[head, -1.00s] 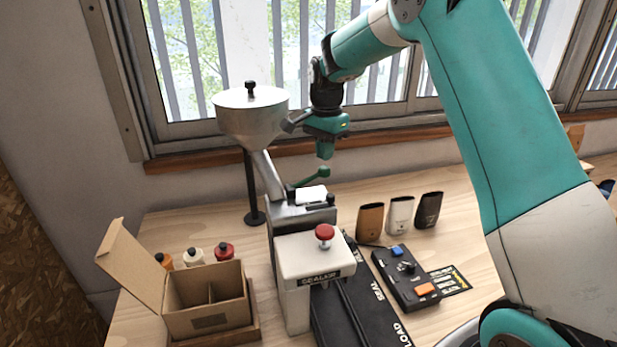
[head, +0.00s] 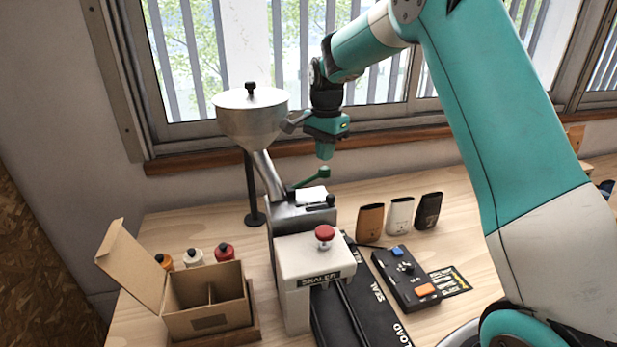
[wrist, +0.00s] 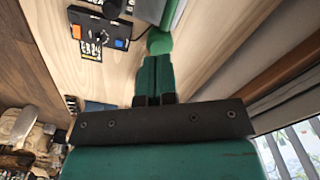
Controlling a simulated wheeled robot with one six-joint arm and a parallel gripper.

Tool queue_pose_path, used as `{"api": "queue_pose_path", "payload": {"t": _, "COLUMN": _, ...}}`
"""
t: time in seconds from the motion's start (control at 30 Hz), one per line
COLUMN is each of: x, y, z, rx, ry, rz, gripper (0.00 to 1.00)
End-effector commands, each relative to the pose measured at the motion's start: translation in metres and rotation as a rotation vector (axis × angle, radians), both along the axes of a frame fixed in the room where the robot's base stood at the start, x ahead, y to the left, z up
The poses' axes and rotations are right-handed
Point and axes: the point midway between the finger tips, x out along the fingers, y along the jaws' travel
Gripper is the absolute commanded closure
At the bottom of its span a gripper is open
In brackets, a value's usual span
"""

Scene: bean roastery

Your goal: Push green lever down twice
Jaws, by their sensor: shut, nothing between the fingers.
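The green lever (head: 312,177) sticks out to the right from the top of the grey machine under the steel hopper. Its rounded knob is at the right end, slightly raised. My gripper (head: 325,152) is shut and empty, pointing down just above the knob. In the wrist view the closed fingertips (wrist: 154,72) are right by the green knob (wrist: 159,42). A small gap shows between them in the head view; whether they touch is hard to tell in the wrist view.
The hopper (head: 251,118) stands left of my gripper. The sealer (head: 315,260) with its red knob is in front. Three pouches (head: 400,214) and a black control box (head: 405,278) stand to the right. An open carton (head: 205,300) is at the left.

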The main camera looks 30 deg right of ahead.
Motion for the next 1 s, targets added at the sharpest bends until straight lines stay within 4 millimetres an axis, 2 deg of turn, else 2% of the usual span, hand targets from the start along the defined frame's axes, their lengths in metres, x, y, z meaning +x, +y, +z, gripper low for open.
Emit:
{"api": "queue_pose_path", "payload": {"t": 0.57, "x": 0.000, "y": 0.000, "z": 0.000, "rx": 0.000, "ry": 0.000, "rz": 0.000, "gripper": 1.00}}
{"api": "queue_pose_path", "payload": {"t": 1.0, "x": 0.000, "y": 0.000, "z": -0.012, "rx": 0.000, "ry": 0.000, "rz": 0.000, "gripper": 1.00}}
